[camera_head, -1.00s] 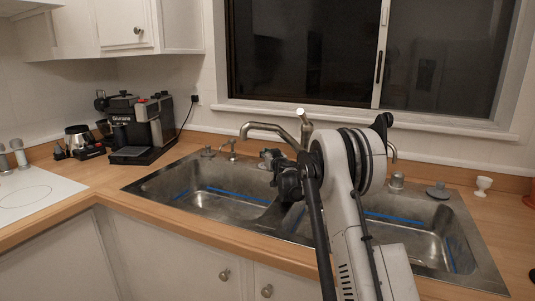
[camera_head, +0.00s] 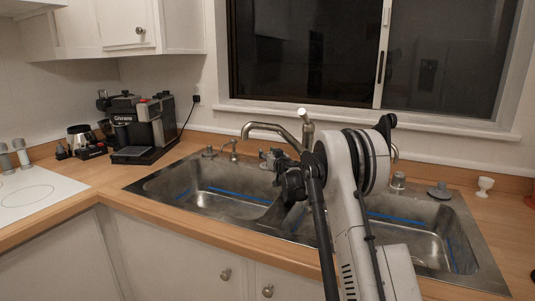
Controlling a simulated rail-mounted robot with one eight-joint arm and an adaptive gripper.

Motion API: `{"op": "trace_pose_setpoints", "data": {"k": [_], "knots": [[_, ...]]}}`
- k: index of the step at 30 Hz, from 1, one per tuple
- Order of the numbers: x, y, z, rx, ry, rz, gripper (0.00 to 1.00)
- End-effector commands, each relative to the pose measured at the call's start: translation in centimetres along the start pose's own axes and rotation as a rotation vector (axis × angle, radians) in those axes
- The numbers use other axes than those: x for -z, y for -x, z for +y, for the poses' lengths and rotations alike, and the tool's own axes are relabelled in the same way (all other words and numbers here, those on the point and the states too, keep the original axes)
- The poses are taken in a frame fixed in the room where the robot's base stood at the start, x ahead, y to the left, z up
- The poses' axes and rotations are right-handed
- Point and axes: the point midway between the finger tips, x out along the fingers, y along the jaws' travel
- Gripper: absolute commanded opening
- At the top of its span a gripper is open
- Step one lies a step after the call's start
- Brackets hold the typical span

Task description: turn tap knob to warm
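The metal tap (camera_head: 272,127) stands behind the double sink, its curved spout reaching left over the left basin. Its upright body has a pale-tipped knob (camera_head: 303,114) on top. The lower part of the tap is hidden behind my arm. The dark wrist end of my arm, with my gripper (camera_head: 289,181), is in front of and below the tap, over the sink divider. The fingers cannot be made out against the dark wrist, so I cannot see whether they are open or touch anything.
The steel double sink (camera_head: 215,205) is set in a wooden counter (camera_head: 115,198). Small fittings, including a side spout (camera_head: 230,150), line its back rim. A black coffee machine (camera_head: 140,128) stands at left, a white cup (camera_head: 485,186) at right. A window (camera_head: 300,50) is behind.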

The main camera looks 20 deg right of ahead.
Motion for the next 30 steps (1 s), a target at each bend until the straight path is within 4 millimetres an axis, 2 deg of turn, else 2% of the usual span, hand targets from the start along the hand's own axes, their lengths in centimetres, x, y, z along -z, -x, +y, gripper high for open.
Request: {"op": "trace_pose_setpoints", "data": {"k": [11, 30], "knots": [[0.1, -0.1, 0.1, -0.07, 0.0, 0.0, 0.34], [0.1, 0.3, 1.4, -0.499, 0.0, 0.0, 0.34]]}}
